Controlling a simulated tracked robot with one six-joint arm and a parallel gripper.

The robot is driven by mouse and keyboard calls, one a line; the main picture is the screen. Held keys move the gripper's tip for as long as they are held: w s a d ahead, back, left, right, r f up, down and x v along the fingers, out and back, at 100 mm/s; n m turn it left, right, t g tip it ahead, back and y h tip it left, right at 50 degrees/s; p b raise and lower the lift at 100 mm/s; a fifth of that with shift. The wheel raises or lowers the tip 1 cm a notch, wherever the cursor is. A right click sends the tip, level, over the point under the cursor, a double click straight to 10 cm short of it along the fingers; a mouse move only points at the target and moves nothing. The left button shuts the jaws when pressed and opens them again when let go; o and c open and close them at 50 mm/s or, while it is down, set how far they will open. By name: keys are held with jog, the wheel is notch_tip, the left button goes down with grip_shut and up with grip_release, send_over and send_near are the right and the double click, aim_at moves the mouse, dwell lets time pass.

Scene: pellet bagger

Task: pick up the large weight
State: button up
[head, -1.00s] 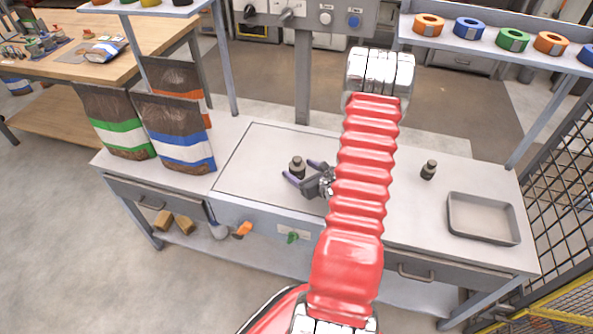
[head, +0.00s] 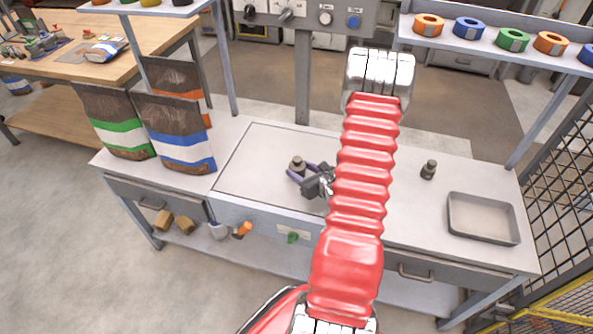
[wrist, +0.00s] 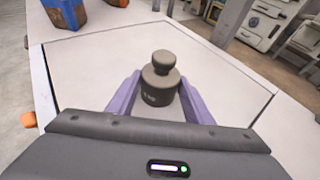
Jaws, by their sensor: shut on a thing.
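The large weight (head: 298,164) is a dark grey knobbed cylinder standing upright on the pale inset plate of the bench. In the wrist view the large weight (wrist: 160,84) sits between the two purple fingers. My gripper (head: 300,172) is shut on its body, with one finger on each side; it also shows in the wrist view (wrist: 160,97). The weight's base looks to be at the plate, and I cannot tell any lift. A smaller dark weight (head: 428,170) stands upright on the bench to the right of my arm.
An empty grey tray (head: 483,218) lies at the bench's right end. Several pellet bags (head: 178,135) stand at the left end. A shelf with tape rolls (head: 513,40) is at upper right, and a control panel (head: 325,17) stands behind. The plate around the weight is clear.

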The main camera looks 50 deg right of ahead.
aim_at(300, 168)
grip_shut()
jog(key=shift+r, duration=0.2)
jog(key=shift+r, duration=4.9)
